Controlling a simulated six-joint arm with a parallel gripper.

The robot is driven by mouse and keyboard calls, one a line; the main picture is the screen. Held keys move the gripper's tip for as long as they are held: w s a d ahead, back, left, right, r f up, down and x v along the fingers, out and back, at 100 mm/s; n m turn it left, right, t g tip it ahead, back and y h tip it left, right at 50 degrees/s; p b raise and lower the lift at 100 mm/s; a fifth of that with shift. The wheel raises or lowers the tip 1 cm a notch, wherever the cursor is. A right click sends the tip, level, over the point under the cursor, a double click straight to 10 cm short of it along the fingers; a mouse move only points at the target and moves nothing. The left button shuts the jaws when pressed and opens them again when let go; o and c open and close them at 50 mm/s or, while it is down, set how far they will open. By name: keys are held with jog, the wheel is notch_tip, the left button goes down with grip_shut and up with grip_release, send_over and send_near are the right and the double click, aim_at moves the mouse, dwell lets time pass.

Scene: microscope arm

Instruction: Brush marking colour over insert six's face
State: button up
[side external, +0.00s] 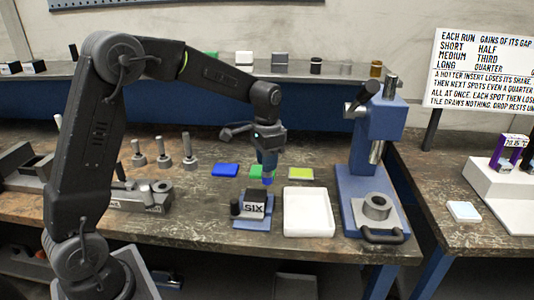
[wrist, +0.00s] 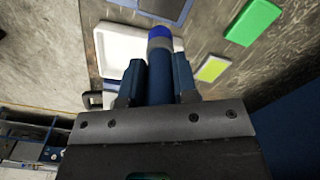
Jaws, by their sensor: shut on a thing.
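The block marked SIX (side external: 254,209) stands on a small blue base (side external: 252,224) on the bench, left of a white tray. My gripper (side external: 268,150) is shut on a blue marking brush (side external: 268,181), which points down with its blue tip just above or behind the block; I cannot tell if they touch. In the wrist view the brush (wrist: 159,62) sits between the two fingers of my gripper (wrist: 158,80), its bright blue end outward. The block's far side is hidden in the side view.
The white tray (side external: 310,219) lies right of the block. Blue (side external: 225,170), green (side external: 256,172) and yellow-green (side external: 300,173) pads lie behind. A blue press (side external: 374,165) stands right, and grey pegs (side external: 163,154) stand left. A sign (side external: 481,68) is at the back right.

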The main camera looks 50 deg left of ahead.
aim_at(267, 176)
notch_tip(267, 176, down, 4)
jog(key=shift+f, duration=0.2)
jog(key=shift+s+a+f, duration=0.15)
jog(key=shift+s+a, duration=0.4)
grip_shut()
jog(key=shift+s+a, duration=1.85)
jog(key=shift+w+d, duration=2.45)
jog(key=shift+s+d, duration=0.3)
jog(key=shift+s, duration=0.05)
jog(key=shift+s+a, duration=2.45)
jog(key=shift+w+d, duration=2.45)
jog(key=shift+d, duration=0.05)
jog(key=shift+r, duration=4.1)
jog(key=shift+a, duration=0.1)
